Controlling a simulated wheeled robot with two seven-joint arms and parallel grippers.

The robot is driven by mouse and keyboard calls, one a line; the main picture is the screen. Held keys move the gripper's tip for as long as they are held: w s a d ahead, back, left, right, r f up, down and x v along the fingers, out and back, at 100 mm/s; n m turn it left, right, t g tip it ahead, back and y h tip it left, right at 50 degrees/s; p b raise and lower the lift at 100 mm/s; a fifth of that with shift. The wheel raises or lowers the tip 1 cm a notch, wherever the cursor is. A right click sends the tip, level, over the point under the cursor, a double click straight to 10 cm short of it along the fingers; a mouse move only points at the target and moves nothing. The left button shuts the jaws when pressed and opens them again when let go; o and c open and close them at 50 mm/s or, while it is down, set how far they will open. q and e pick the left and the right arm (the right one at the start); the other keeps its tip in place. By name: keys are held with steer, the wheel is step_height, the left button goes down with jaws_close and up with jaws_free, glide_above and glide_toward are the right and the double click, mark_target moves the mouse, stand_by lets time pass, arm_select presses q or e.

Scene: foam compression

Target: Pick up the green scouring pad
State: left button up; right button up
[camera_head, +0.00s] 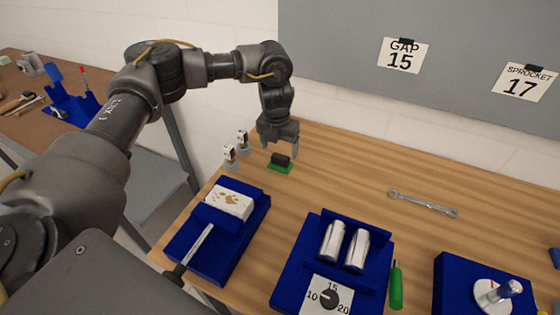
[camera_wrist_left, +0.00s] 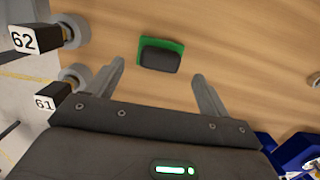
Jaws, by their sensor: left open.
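The green scouring pad (camera_head: 280,168) lies on the wooden table near its back left, with a dark block-like grip on top. In the left wrist view the pad (camera_wrist_left: 174,47) shows as a green edge around the dark grip, ahead of and between the two fingers. My left gripper (camera_head: 283,150) is open and points down just above the pad; it also shows in the left wrist view (camera_wrist_left: 160,85), apart from the pad with nothing between its fingers. My right gripper is in neither view.
Two small posts with number tags (camera_head: 230,155) stand left of the pad, close to the left finger. Blue fixtures (camera_head: 255,220) (camera_head: 385,260) stand nearer the front. A wrench (camera_head: 423,204) lies to the right. The wood between pad and wrench is clear.

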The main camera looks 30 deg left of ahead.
mark_target(280, 156)
arm_select(q)
steer(key=shift+f+p, duration=0.25)
steer(key=shift+p, duration=0.1)
steer(key=f, duration=0.1)
steer(key=f+p, duration=0.1)
steer(key=f, duration=0.1)
steer(key=shift+w+f+p, duration=0.3)
steer(key=shift+p, duration=0.05)
steer(key=shift+f, duration=0.55)
steer(key=c, duration=1.1)
steer(key=shift+w+r, duration=0.1)
